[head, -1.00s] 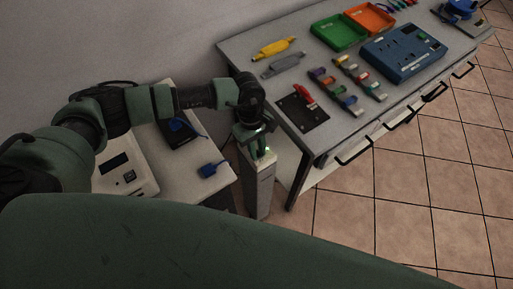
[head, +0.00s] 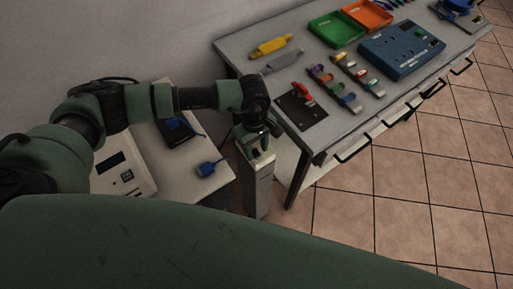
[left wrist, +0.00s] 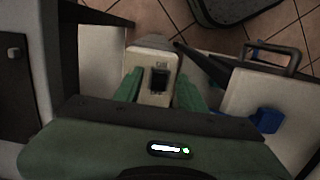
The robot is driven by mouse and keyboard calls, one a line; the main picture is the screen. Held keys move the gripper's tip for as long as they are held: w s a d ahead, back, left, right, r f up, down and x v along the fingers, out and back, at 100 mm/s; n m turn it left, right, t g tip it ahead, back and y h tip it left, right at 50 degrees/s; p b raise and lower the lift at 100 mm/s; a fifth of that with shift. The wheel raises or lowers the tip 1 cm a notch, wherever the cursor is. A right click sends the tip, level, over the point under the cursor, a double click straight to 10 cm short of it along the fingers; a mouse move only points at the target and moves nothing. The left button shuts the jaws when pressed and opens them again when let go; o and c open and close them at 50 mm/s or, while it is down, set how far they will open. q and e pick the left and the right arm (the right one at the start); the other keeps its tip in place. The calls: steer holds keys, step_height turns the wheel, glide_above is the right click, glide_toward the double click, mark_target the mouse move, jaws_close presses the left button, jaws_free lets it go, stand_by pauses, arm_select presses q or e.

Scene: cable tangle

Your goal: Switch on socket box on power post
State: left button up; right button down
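The power post (head: 261,190) is a narrow pale column standing between the two tables. Its top carries the socket box (left wrist: 158,55), a light block with a dark rectangular recess or rocker (left wrist: 160,80), seen in the left wrist view. My left gripper (head: 256,150) is over the post top in the head view. In the left wrist view its two green fingers (left wrist: 159,84) are apart, one at each side of the box top, with nothing gripped. I cannot tell whether they touch the box. The switch state is not clear. My right gripper is not seen.
A workbench (head: 236,45) with trays, tools and a blue panel (head: 401,50) stands right of the post. A lower table (head: 190,182) on the left holds a pale device (head: 125,172) and a blue plug (head: 210,168). Tiled floor at the right is clear.

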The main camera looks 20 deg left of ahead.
mark_target(255, 152)
arm_select(q)
step_height(255, 152, up, 7)
steer(key=b, duration=0.1)
steer(key=shift+w+a+r, duration=0.15)
steer(key=shift+a+r, duration=0.05)
stand_by(0.5)
